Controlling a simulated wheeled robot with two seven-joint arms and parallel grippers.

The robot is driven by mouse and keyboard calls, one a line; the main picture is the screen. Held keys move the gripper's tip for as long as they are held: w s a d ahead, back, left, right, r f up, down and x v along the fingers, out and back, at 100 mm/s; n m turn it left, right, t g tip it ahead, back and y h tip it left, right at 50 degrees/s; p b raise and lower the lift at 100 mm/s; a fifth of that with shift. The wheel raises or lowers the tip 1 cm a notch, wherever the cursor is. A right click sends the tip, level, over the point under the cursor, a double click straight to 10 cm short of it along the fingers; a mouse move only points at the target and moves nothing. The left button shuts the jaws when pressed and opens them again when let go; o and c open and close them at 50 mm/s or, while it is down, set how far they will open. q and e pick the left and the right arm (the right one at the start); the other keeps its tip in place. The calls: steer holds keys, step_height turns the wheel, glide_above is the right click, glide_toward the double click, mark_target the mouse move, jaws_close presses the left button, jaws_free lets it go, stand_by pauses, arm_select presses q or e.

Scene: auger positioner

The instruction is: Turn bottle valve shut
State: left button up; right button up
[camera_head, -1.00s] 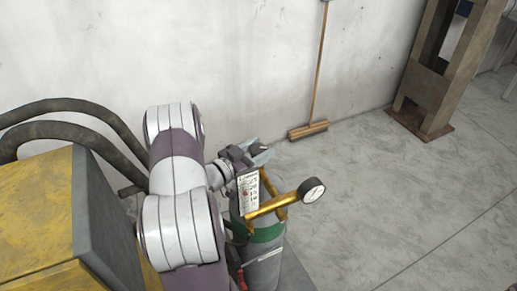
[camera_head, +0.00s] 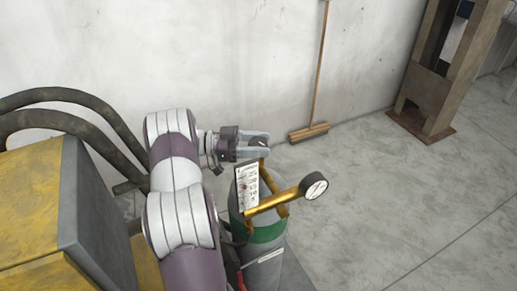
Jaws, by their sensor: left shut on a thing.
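A grey gas bottle (camera_head: 268,254) with a green band stands upright right of my left arm. Its top carries a yellow guard frame (camera_head: 270,201), a round white pressure gauge (camera_head: 314,186) and a white label card (camera_head: 247,187). My left gripper (camera_head: 262,147) is at the bottle's top, behind the card, with its pale fingers pointing right. It is shut on a dark piece there, which seems to be the bottle valve (camera_head: 259,141); it is mostly hidden by the fingers. My right gripper is not in view.
A yellow and grey machine (camera_head: 40,215) with thick dark hoses (camera_head: 75,117) fills the left side. A broom (camera_head: 310,130) leans on the back wall. A rusty steel post (camera_head: 430,85) stands at the right.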

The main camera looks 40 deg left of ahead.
arm_select(q)
steer(key=shift+w+a+r+m+g+h, duration=0.15)
steer(key=shift+m+g+h, duration=0.1)
steer(key=shift+m+g, duration=0.2)
steer(key=shift+s+d+r+m+g+h, duration=0.15)
steer(key=shift+m+g+h, duration=0.15)
steer(key=shift+g, duration=0.25)
steer(key=shift+w+a+r+m+g+h+b, duration=0.15)
steer(key=shift+m+g+h, duration=0.15)
steer(key=shift+m+g, duration=0.3)
steer(key=shift+s+d+m+g+h+b, duration=0.15)
steer(key=shift+m+g+h, duration=0.1)
steer(key=shift+m+g, duration=0.35)
steer(key=shift+w+a+r+g, duration=0.1)
steer(key=shift+g, duration=0.3)
steer(key=o, duration=1)
